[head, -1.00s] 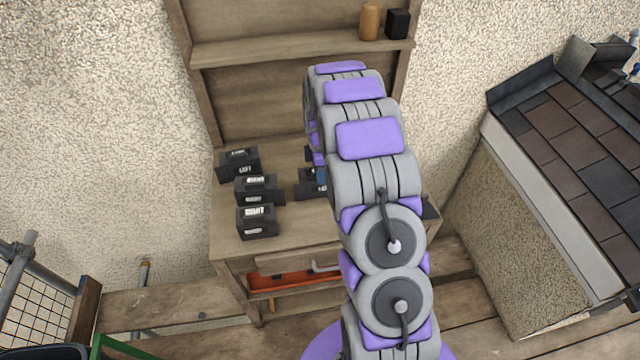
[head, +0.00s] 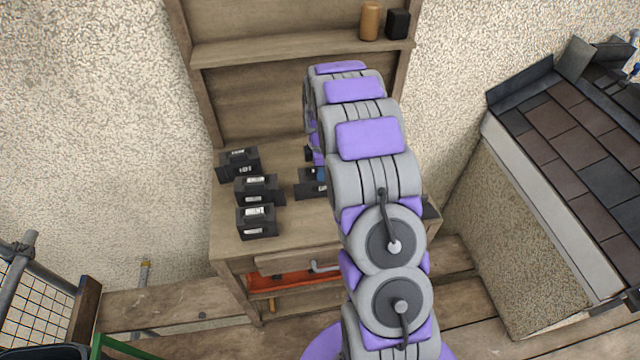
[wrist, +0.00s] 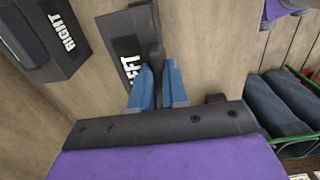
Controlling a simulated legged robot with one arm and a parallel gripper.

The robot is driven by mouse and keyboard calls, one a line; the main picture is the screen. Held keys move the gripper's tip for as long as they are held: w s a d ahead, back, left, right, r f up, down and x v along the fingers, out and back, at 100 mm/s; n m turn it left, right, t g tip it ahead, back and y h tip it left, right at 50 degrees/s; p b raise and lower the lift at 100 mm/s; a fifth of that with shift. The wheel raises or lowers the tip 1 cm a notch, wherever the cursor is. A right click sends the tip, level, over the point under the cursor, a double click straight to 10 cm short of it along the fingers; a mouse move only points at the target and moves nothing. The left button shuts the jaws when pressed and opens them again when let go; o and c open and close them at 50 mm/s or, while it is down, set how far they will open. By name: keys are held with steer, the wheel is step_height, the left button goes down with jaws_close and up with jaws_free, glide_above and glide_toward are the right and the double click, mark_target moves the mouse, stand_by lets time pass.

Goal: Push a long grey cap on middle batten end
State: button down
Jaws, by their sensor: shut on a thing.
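In the wrist view, the blue fingers of my gripper (wrist: 158,90) are shut on the upright fin of a dark grey cap (wrist: 125,42). Its white label reads "EFT", with the start cut off or hidden. The cap rests on, or very close to, the wooden bench top. In the head view, this cap (head: 307,184) shows only partly at the left of my arm, which hides most of the gripper. Another dark block (wrist: 45,40), labelled "RIGHT", lies at the upper left of the wrist view. No batten end can be made out.
Several dark labelled blocks (head: 257,222) stand on the left of the bench (head: 225,242). A shelf (head: 290,48) above holds a brown cylinder (head: 370,20) and a black object (head: 397,23). A brown-tiled roof (head: 560,130) is at the right. A red tray (head: 285,283) sits below the bench top.

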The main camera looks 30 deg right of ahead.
steer(key=shift+r+p, duration=0.95)
steer(key=shift+r, duration=1.55)
